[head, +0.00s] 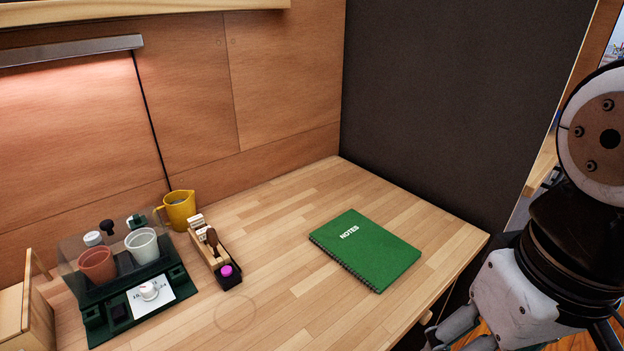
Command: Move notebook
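The green notebook (366,250) lies flat on the wooden table, right of the middle. Its cover reads "NOTES" and its spiral binding runs along the lower-left edge. My gripper (446,337) is partly in view at the bottom right, beside the table's right edge. It is apart from the notebook, to its lower right. Its fingertips are small and partly cut off by the frame, so I cannot tell whether they are open or shut. Nothing lies on the notebook.
A wooden table (290,215) fills the corner between a wood-panelled wall and a dark wall (450,100). A yellow pitcher (180,211), a narrow organizer (214,254) and a dark green station with cups (130,290) stand at the left. The table is clear around the notebook.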

